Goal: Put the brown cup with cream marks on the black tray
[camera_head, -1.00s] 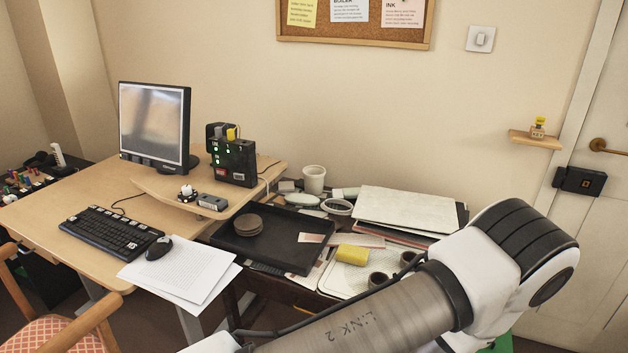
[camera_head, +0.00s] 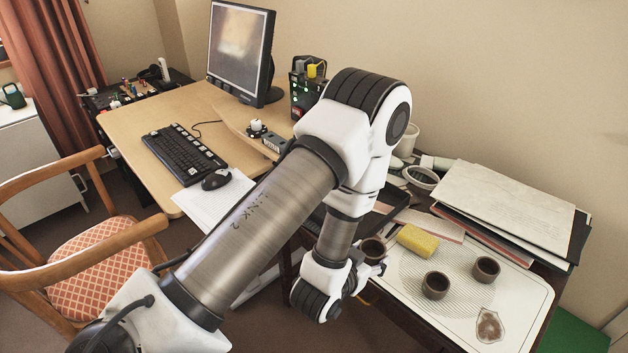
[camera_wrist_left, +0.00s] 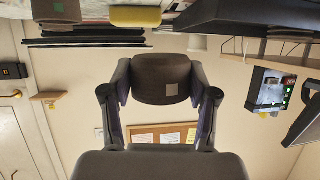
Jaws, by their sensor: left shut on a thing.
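My left gripper (camera_head: 374,262) is shut on a brown cup (camera_head: 372,249), beside the left edge of the drawing-patterned mat. In the left wrist view, the gripper's fingers (camera_wrist_left: 160,92) close on both sides of the brown cup (camera_wrist_left: 160,72), which shows a pale square mark. The black tray (camera_head: 378,218) lies behind my left forearm, which hides much of it. Two more brown cups stand on the mat, one in the middle (camera_head: 435,285) and one at the right (camera_head: 486,268); no marks are clear on them. My right gripper is not in view.
A yellow sponge (camera_head: 417,240) lies at the back of the pale mat (camera_head: 520,300). A stack of papers and folders (camera_head: 510,205) is behind it. A white cup (camera_head: 407,140) and bowl (camera_head: 422,177) stand near the wall. A wooden chair (camera_head: 95,265) is at the left.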

